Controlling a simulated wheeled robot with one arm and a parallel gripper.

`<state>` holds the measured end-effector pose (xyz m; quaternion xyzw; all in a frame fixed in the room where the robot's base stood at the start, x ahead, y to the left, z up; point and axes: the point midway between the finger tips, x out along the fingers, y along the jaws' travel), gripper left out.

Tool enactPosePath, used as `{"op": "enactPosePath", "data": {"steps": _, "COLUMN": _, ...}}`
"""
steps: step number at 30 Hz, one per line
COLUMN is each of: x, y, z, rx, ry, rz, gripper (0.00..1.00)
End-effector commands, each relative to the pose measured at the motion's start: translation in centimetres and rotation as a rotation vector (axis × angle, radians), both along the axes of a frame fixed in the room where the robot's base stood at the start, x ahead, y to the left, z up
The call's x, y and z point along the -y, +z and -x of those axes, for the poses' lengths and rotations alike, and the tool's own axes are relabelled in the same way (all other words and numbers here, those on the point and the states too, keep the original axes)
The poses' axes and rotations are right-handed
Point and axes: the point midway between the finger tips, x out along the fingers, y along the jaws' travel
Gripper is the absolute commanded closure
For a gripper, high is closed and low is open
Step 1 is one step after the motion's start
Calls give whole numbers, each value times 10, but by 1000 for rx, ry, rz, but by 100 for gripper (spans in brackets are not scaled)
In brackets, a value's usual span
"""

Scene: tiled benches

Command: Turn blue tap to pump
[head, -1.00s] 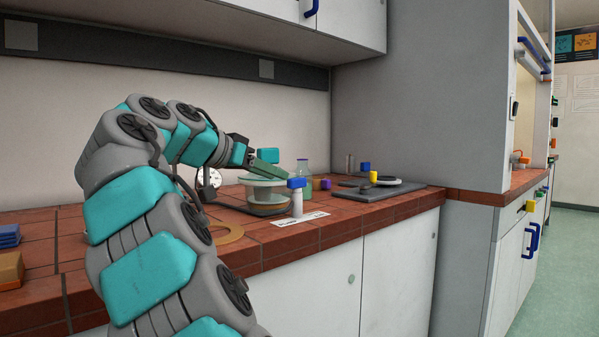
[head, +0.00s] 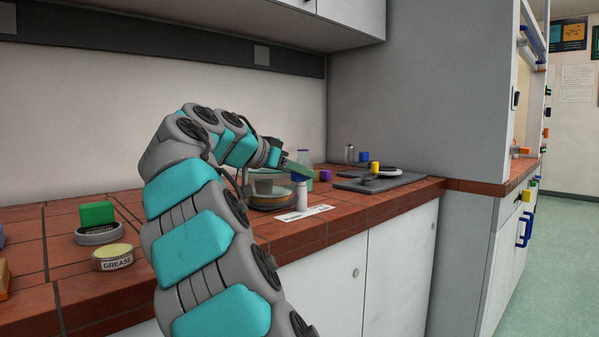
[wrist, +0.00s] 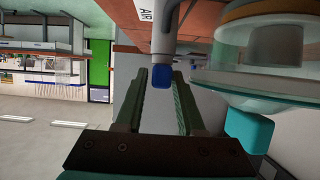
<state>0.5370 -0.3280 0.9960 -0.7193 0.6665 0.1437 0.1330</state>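The blue tap (head: 299,177) sits on top of a short white post (head: 302,194) on the red tiled bench, in front of a round glass vessel (head: 268,201) with a wide rim. In the wrist view the blue tap (wrist: 160,78) shows at the end of its white stem, between the tips of my green fingers. My gripper (wrist: 159,92) is open, with a gap on both sides of the tap. In the head view my gripper (head: 297,167) is just above the tap and partly hides it. A white label (head: 303,213) lies by the post; its wrist-view part reads "AIR" (wrist: 146,17).
A purple block (head: 325,175) and a dark plate (head: 400,181) are farther right. A grease tin (head: 113,257) stands at left.

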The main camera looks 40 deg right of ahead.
Motion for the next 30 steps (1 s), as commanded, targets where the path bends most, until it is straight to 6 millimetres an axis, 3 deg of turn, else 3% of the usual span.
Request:
{"op": "enactPosePath", "data": {"steps": 7, "x": 1, "y": 0, "z": 0, "rx": 0, "ry": 1, "rz": 1, "gripper": 64}}
{"op": "enactPosePath", "data": {"steps": 17, "x": 1, "y": 0, "z": 0, "rx": 0, "ry": 1, "rz": 1, "gripper": 100}}
{"op": "enactPosePath", "data": {"steps": 30, "x": 0, "y": 0, "z": 0, "rx": 1, "ry": 9, "rz": 2, "gripper": 100}}
